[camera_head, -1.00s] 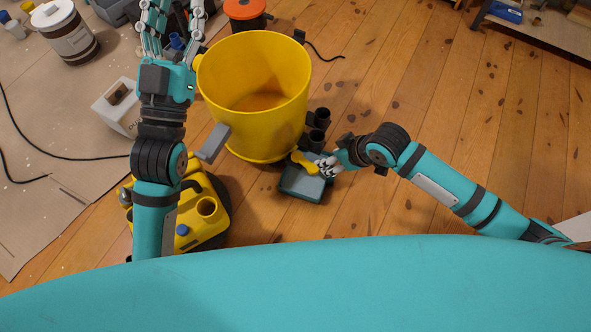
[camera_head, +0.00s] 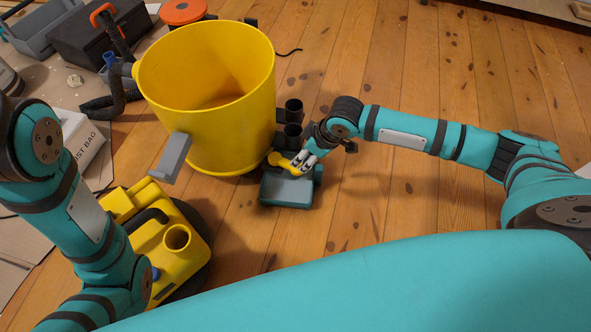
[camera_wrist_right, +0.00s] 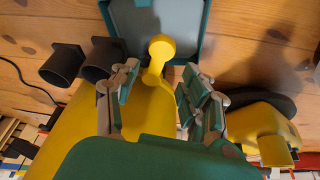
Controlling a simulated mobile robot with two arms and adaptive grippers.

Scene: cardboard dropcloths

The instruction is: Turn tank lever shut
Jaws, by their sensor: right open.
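A large yellow tank (camera_head: 215,120) stands open-topped on the wood floor. A yellow lever (camera_head: 283,162) with a rounded end sticks out low at its right side, over a teal-rimmed grey tray (camera_head: 285,190). My right gripper (camera_head: 305,160) is at the lever. In the right wrist view the lever (camera_wrist_right: 160,55) lies between the spread fingers (camera_wrist_right: 162,88), with gaps on both sides. Part of the lever's base is hidden from the head camera. Of my left arm only links show in the head view; its gripper is out of frame.
A grey flap (camera_head: 172,157) projects from the tank's front. A yellow machine (camera_head: 165,250) stands at the lower left. Dark tubes (camera_head: 291,122) stand beside the tank. A white dust bag box (camera_head: 80,140) and a dark toolbox (camera_head: 100,35) are behind. The floor at right is clear.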

